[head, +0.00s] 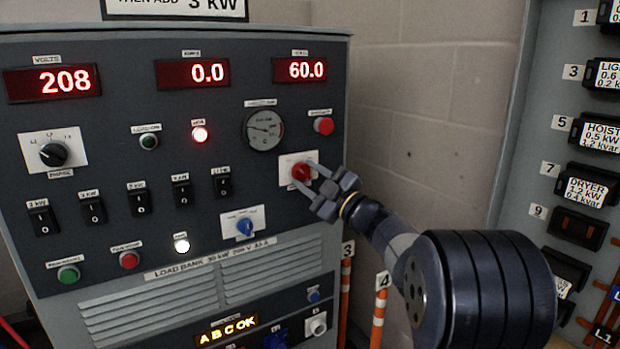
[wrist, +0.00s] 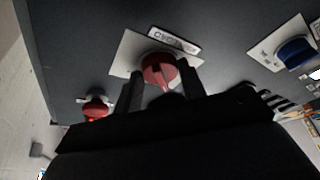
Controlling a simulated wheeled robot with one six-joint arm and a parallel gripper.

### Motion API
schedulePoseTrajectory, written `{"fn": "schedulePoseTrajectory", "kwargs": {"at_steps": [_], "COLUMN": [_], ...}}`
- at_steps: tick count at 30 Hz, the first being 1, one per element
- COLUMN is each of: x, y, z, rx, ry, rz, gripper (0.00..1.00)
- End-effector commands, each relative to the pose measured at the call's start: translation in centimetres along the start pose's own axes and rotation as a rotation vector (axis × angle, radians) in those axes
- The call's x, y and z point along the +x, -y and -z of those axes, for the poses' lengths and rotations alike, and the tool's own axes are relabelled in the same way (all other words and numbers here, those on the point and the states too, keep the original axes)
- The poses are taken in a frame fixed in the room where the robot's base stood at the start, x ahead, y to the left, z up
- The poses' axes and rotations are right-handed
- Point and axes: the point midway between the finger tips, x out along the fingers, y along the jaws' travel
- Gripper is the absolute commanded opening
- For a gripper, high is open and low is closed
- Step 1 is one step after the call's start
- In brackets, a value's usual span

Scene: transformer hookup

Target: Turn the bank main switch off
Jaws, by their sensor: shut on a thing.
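The load bank panel (head: 130,120) fills the left of the head view. A red rotary knob (head: 301,172) sits on a white plate at the panel's right side, and it appears to be the main switch. My gripper (head: 308,175) is at this knob, with one finger on each side, shut on it. In the wrist view the red knob (wrist: 160,70) shows between the two dark fingers (wrist: 163,84). A pale mark shows on the knob. The label above it is too blurred to read, so I cannot tell its set position.
A red button (head: 323,126) and a round gauge (head: 263,129) are above the knob. A blue knob (head: 244,227) is lower left. Several black rocker switches (head: 138,201) line the panel. A breaker panel (head: 520,170) stands at the right. Displays read 208, 0.0 and 60.0.

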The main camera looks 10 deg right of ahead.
Motion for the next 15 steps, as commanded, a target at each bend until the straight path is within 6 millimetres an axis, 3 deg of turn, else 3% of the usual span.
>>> {"fn": "schedulePoseTrajectory", "kwargs": {"at_steps": [5, 6, 15], "x": [0.03, 0.03, 0.02], "y": [0.02, 0.02, 0.00], "z": [0.01, 0.01, 0.02], "rx": [0.000, 0.000, 0.001], "ry": [0.000, 0.000, 0.000], "rz": [0.000, 0.000, 0.000], "gripper": [0.16, 0.40, 0.60]}}
